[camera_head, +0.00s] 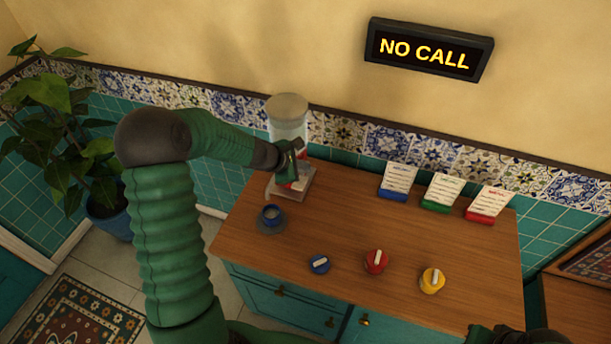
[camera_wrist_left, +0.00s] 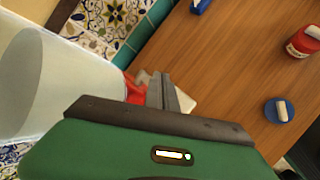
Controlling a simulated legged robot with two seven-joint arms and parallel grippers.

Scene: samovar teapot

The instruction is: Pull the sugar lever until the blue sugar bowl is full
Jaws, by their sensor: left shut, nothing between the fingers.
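The sugar dispenser (camera_head: 287,108) is a clear cylinder with a grey lid, standing at the back left of the wooden counter. In the left wrist view its pale cylinder (camera_wrist_left: 30,85) fills the left side. A red part (camera_wrist_left: 134,90), possibly the lever, shows just behind my fingers. A dark shape at the bottom right may be my right gripper (camera_head: 505,336).
Blue (camera_head: 319,264), red (camera_head: 376,262) and yellow (camera_head: 432,280) round pieces with white handles sit along the counter's front. Three note cards on blue (camera_head: 394,194), green (camera_head: 437,206) and red (camera_head: 479,217) stands line the back. The counter's middle (camera_head: 345,218) is clear.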

